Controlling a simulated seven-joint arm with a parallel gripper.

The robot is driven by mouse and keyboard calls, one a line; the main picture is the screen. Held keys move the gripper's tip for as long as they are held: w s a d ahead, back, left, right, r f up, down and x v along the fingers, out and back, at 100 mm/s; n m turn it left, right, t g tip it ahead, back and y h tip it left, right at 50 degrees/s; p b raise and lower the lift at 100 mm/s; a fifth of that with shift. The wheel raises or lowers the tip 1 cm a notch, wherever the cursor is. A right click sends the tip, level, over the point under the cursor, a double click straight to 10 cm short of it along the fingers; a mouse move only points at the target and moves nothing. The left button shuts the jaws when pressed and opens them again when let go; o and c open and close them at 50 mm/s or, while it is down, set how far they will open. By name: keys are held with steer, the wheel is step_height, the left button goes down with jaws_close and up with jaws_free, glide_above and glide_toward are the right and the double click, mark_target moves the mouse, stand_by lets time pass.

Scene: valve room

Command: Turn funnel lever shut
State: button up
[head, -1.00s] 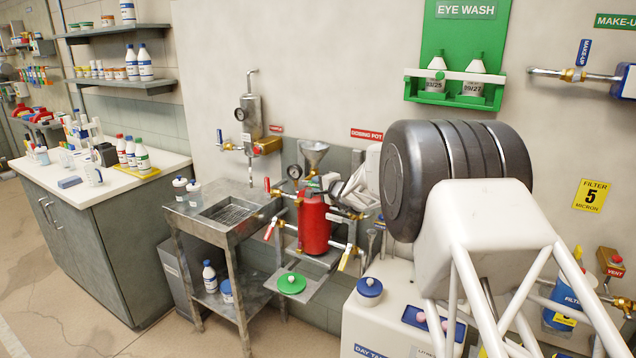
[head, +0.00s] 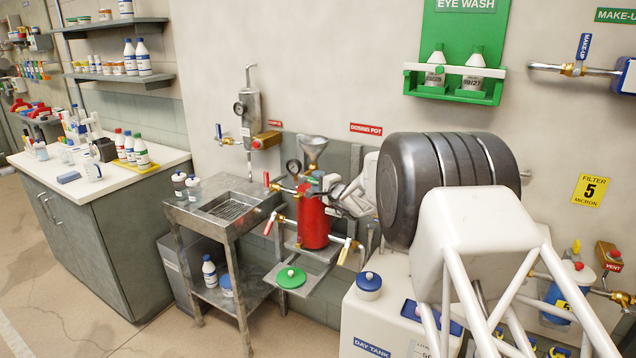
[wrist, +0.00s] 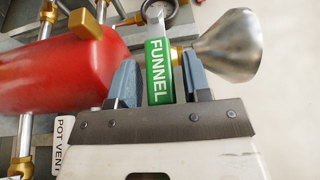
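The funnel lever (wrist: 159,70) is a green handle lettered FUNNEL. In the wrist view it lies between the two blue-grey fingers of my gripper (wrist: 160,85), with narrow gaps showing on both sides. The fingers are open around it. A brass fitting (wrist: 179,53) and the steel funnel (wrist: 228,48) are just beyond the right finger. In the head view the funnel (head: 313,147) stands above the red dosing pot (head: 313,220). My gripper (head: 335,198) is at the pot's upper right and partly covers the lever area.
A gauge (wrist: 160,10) is close beyond the lever. A red-handled valve (head: 270,224) and a yellow-handled valve (head: 344,251) flank the pot. A green lid (head: 291,277) lies on the shelf below. A steel sink stand (head: 222,215) is to the left, the white day tank (head: 385,320) in front.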

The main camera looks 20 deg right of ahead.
steer(key=shift+o, duration=0.3)
steer(key=v, duration=0.7)
steer(key=shift+s, duration=0.4)
steer(key=shift+d, duration=0.1)
stand_by(0.4)
steer(key=s+a+r+n+g+y, duration=0.3)
steer(key=s+a+r+n+g, duration=0.25)
steer(key=s+a+r, duration=0.45)
steer(key=s+a+r+n+g+h, duration=0.15)
steer(key=s+a, duration=0.25)
steer(key=s, duration=0.4)
steer(key=s+a+r+n+g+y, duration=0.1)
steer(key=s+a+n+g, duration=0.15)
steer(key=s, duration=0.45)
steer(key=s+d+f+n+g+h, duration=0.1)
steer(key=s+h, duration=0.4)
steer(key=s, duration=1.2)
steer(key=s+d+f+n+g+h, duration=0.2)
steer(key=s+h, duration=0.3)
steer(key=s, duration=1.2)
steer(key=shift+s+d+n+g, duration=0.35)
steer(key=shift+d+n+g, duration=0.1)
steer(key=shift+g, duration=0.4)
